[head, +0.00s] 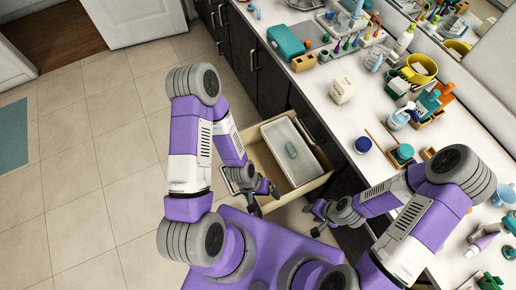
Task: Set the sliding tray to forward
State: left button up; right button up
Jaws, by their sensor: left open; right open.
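An open drawer (257,144) sticks out from the dark vanity cabinet in the middle of the head view. My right gripper (316,222) is open to the right of the left one, below the drawer and near the cabinet front. Both grippers look empty. Part of the drawer's left side is hidden behind my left arm.
The white countertop (325,100) is crowded with bottles, a yellow tub (419,69), a teal box (286,42) and a blue jar (362,145). A white door (135,20) stands at the back.

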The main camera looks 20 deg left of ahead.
aim_at(298, 162)
jog(key=z, duration=1.45)
jog(key=k, duration=0.95)
jog(key=u, duration=1.7)
jog(key=i, duration=1)
jog(key=z, duration=0.05)
